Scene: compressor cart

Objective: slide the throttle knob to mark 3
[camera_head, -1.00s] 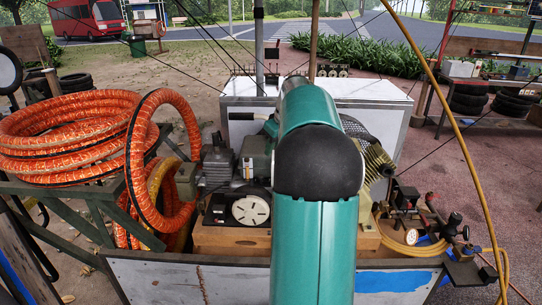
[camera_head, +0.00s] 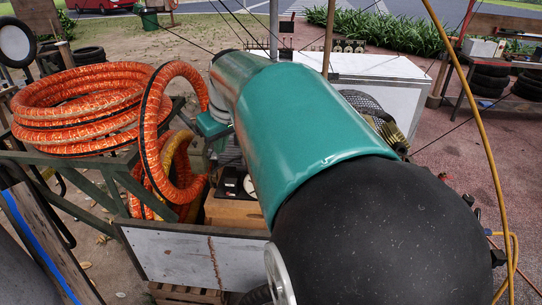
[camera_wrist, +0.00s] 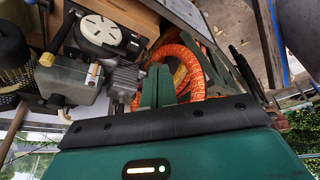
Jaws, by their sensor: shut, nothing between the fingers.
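A round white dial on a black block (camera_wrist: 103,32) sits on a wooden board in the wrist view. In the head view only part of this dial (camera_head: 249,186) shows beside my arm. I cannot make out the throttle knob or its numbered marks for sure. A grey-green engine block (camera_wrist: 68,82) with a small yellow-tipped part lies beside the dial in the wrist view. My gripper (camera_wrist: 158,70) is shut and empty. Its green fingers point toward the gap between the engine and the orange hose, apart from the dial in the picture. My arm hides much of the machine in the head view.
Coiled orange hose (camera_head: 80,108) lies on a green rack (camera_head: 100,190) at the left, with one upright loop near the cart. A pale front panel (camera_head: 180,255) edges the cart. A white box (camera_head: 385,72) stands behind. A yellow hose (camera_head: 490,150) hangs at the right.

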